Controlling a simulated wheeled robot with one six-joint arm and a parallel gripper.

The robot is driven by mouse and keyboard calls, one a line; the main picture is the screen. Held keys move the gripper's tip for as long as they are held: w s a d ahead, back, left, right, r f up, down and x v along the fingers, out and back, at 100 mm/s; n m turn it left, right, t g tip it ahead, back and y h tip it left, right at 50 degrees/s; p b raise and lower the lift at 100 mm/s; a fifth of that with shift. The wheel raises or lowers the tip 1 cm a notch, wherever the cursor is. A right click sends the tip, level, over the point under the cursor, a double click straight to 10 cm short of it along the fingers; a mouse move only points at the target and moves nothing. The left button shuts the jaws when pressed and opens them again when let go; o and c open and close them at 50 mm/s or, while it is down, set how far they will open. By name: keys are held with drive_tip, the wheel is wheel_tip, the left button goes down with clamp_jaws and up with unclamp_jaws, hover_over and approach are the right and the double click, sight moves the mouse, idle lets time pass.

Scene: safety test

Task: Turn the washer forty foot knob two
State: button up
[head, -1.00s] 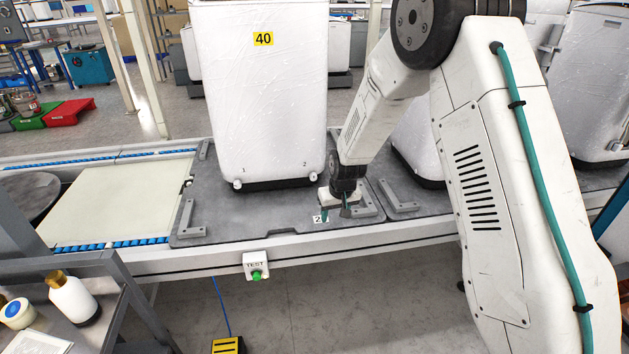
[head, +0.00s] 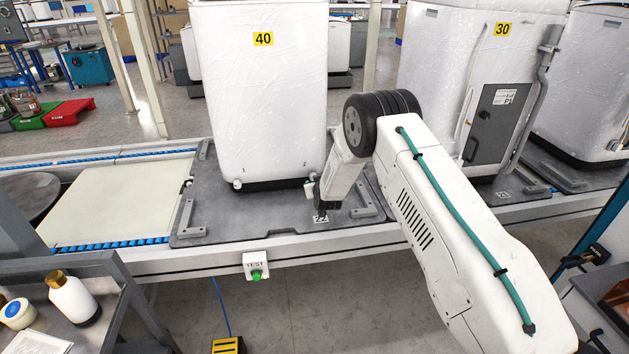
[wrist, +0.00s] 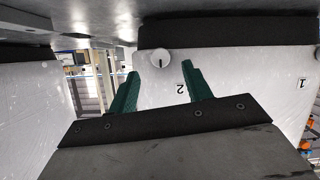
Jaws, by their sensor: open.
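The white washer 40 (head: 262,95) stands on a dark grey pallet, with a yellow "40" plate on its front. Foot knob two (head: 312,177) is at its lower right, and foot knob one (head: 238,184) at its lower left. The upside-down wrist view shows knob two (wrist: 160,61) as a round white knob with an upright dark mark, beside the printed "2". My gripper (wrist: 160,71) is open and empty, its green fingers pointing toward the washer. The knob lies between the fingertips in the picture, slightly beyond them; contact cannot be told. In the head view my wrist is low, just before the knob.
Washer 30 (head: 490,70) stands to the right, with a grey panel and hose. Metal brackets (head: 363,200) lie on the pallet near my wrist. A TEST box with a green button (head: 257,266) is on the conveyor's front edge. A cart with bottles (head: 73,298) stands at left.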

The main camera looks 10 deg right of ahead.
drive_tip(key=x, duration=0.5)
drive_tip(key=c, duration=1)
